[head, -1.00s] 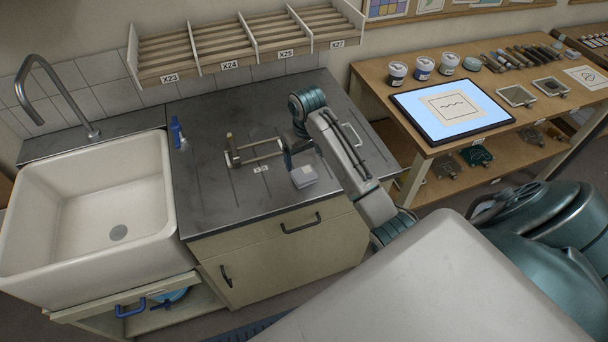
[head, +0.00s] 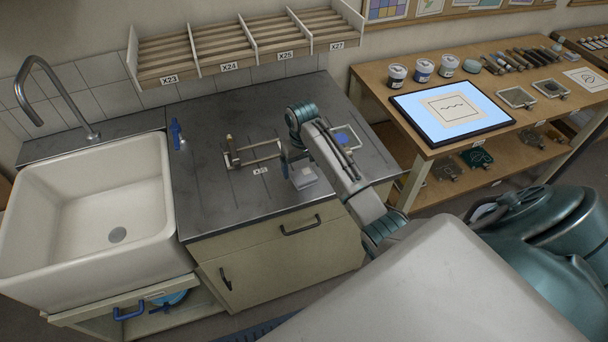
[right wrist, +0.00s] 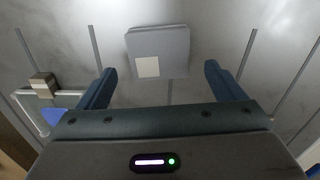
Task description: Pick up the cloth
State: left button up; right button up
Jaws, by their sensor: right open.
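The cloth appears to be the small folded grey pad (head: 305,178) lying flat on the dark counter, just in front of my right gripper. In the right wrist view it is a grey square (right wrist: 172,45) with a pale patch on its near left part. My right gripper (right wrist: 160,88) is open and empty, its two dark blue fingers apart on either side below the cloth's near edge. In the head view this gripper (head: 286,162) is low over the counter, partly hidden by its own arm. My left gripper is not in view.
A metal-and-wood stand (head: 233,152) is left of the gripper, and a frame with a blue piece (head: 343,137) lies right of my arm. A white sink (head: 95,200) is at left, with a blue item (head: 177,133) beside it. A side table holds a lit panel (head: 420,112).

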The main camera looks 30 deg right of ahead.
jog(key=shift+f, duration=1.15)
jog(key=c, duration=1.1)
jog(key=shift+w+r, duration=0.1)
jog(key=shift+r, duration=0.05)
